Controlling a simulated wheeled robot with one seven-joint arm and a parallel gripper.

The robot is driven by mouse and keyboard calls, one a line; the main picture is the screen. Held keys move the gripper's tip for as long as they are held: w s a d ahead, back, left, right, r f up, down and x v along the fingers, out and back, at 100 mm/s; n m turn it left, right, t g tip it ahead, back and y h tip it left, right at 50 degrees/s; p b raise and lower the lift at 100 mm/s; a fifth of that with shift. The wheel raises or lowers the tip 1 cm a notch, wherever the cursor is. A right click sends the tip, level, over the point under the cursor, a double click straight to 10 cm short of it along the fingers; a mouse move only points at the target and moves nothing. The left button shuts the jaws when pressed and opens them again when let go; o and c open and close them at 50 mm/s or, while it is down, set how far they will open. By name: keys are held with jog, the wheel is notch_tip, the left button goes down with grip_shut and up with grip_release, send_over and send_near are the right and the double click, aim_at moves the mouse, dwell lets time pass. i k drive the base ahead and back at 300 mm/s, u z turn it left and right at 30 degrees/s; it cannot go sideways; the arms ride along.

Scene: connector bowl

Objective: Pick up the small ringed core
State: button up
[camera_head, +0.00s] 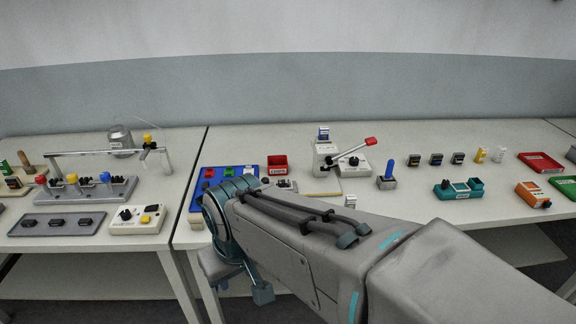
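I cannot pick out a small ringed core for certain; the parts on the tables are too small to tell. A grey block with small dark and light parts (285,184) lies below a red bin (277,164), partly behind my arm. My arm reaches in from the lower right and bends at a teal-banded joint in front of the middle table's left end. My gripper does not show, and the arm covers part of the table there.
A blue tray (209,180) with coloured pieces is partly hidden by my arm. A lever press (326,155) with a red handle stands behind it. A blue-topped block (387,172) and a teal holder (459,188) stand to the right. The left table (85,250) holds racks and a gantry.

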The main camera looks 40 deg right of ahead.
aim_at(283, 185)
jog(key=z, duration=0.7)
jog(key=i, duration=0.7)
jog(key=z, duration=0.35)
jog(key=k, duration=1.15)
jog(key=z, duration=0.75)
jog(key=i, duration=1.35)
jog(key=u, duration=0.85)
